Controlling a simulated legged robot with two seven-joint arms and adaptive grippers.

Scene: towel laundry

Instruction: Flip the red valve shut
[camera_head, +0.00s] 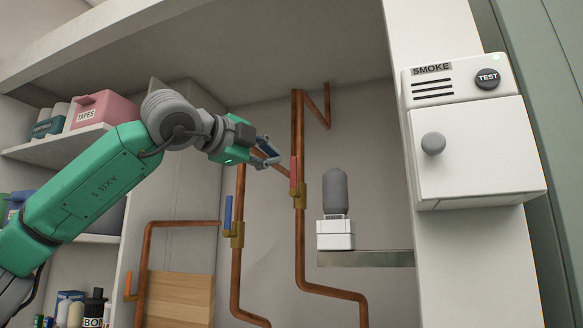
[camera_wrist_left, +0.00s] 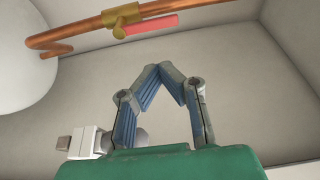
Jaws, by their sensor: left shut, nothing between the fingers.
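The red valve handle (camera_head: 294,170) points up from its brass body (camera_head: 299,196), roughly in line with the vertical copper pipe. In the left wrist view the red handle (camera_wrist_left: 152,26) lies along the pipe at the top, beyond the fingertips. My left gripper (camera_head: 270,154) is just left of the red handle in the head view, shut and empty. In the left wrist view the fingertips of my left gripper (camera_wrist_left: 160,68) come together below the handle, with a visible gap to it. My right gripper is not in view.
A blue-handled valve (camera_head: 228,212) is on the pipe to the left, and an orange handle (camera_head: 127,285) is lower left. A grey-topped white device (camera_head: 335,235) stands on a small shelf (camera_head: 365,259) at right. A smoke alarm box (camera_head: 470,130) is on the right post.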

